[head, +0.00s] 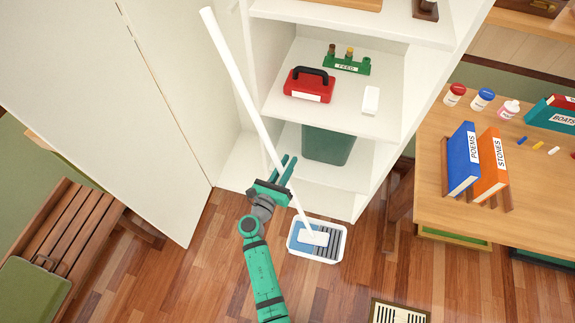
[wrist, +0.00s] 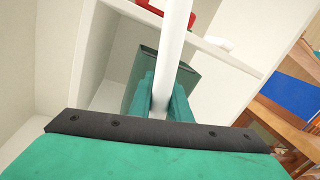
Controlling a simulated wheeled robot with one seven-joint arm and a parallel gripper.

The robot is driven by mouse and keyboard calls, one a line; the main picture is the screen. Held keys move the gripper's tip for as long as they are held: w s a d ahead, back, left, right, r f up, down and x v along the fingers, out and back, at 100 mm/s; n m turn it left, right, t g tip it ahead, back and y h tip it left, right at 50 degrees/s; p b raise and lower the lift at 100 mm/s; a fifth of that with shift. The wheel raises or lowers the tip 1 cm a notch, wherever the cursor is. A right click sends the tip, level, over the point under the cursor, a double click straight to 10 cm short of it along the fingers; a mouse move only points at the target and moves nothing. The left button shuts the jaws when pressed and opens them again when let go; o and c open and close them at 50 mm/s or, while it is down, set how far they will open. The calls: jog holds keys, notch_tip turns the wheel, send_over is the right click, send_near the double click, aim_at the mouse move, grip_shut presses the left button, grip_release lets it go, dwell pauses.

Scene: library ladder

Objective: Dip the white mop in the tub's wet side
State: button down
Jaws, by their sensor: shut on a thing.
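The white mop (head: 236,82) is a long pale pole, tilted with its top to the upper left. Its flat white head (head: 314,237) shows inside the tub (head: 342,256), over the line between the blue wet side (head: 301,231) and the grey slatted side (head: 330,246). I cannot tell whether the head touches the water. My gripper (head: 286,168) is shut on the mop's handle, above and to the left of the tub. In the wrist view the handle (wrist: 172,55) runs up between the green fingers (wrist: 161,100); the mop head is hidden there.
A white cupboard with open shelves (head: 345,110) stands behind, holding a red toolbox (head: 309,86) and a green bin (head: 328,145). Its open door (head: 110,110) is at left. A wooden bench (head: 75,225) is at far left, a book table (head: 430,150) at right. A floor vent (head: 398,312) lies in front.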

notch_tip(320, 180, up, 13)
dwell(1.6)
jog(key=shift+f, duration=0.15)
dwell(0.8)
